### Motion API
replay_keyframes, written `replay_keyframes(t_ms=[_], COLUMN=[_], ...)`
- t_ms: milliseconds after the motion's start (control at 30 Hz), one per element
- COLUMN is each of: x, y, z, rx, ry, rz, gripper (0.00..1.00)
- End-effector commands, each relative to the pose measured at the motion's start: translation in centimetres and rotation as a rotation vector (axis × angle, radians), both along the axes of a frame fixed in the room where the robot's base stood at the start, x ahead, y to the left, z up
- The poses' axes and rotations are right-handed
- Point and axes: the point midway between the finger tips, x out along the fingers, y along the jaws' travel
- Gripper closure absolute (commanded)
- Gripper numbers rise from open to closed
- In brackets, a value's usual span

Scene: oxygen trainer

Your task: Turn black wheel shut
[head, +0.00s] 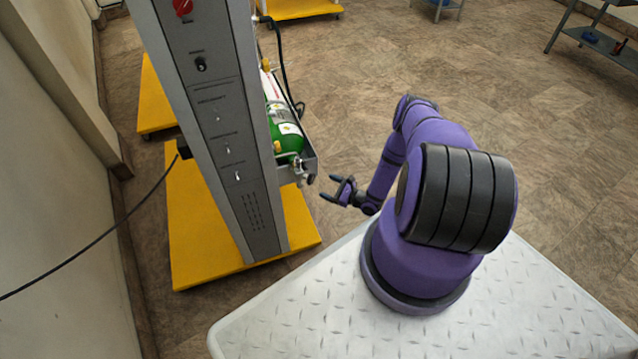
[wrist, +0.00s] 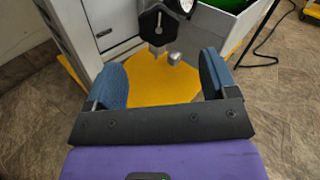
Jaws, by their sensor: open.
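A black wheel (wrist: 157,27) with a many-sided rim shows near the top of the wrist view, ahead of my gripper. A light grey pointer or slot shows on its face. My gripper (wrist: 161,76) is open and empty, its two blue fingers spread below the wheel in the picture and apart from it. In the head view my gripper (head: 330,188) is just right of the metal fittings (head: 303,172) at the lower end of a green cylinder (head: 286,130). The wheel cannot be made out clearly in the head view.
The grey trainer column (head: 222,140) with switches stands on a yellow base (head: 200,245) left of my arm. A small metal knob (wrist: 175,58) sits below the wheel. A black cable (head: 110,236) runs left from the column. Open floor (head: 350,100) lies behind my arm.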

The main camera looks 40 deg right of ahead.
Motion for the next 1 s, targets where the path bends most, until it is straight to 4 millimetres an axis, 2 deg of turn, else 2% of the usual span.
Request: replay_keyframes(t_ms=[100, 300, 867, 1000], x=[-1.6, -2.7, -2.8, -1.9], y=[-0.8, -1.3, -1.3, -1.9], z=[0.0, 0.0, 0.0, 0.7], rx=[0.001, 0.000, 0.000, -0.038], ry=[0.001, 0.001, 0.001, 0.000], rz=[-0.001, 0.000, 0.000, 0.002], gripper=[0.21, 0.21, 0.21, 0.21])
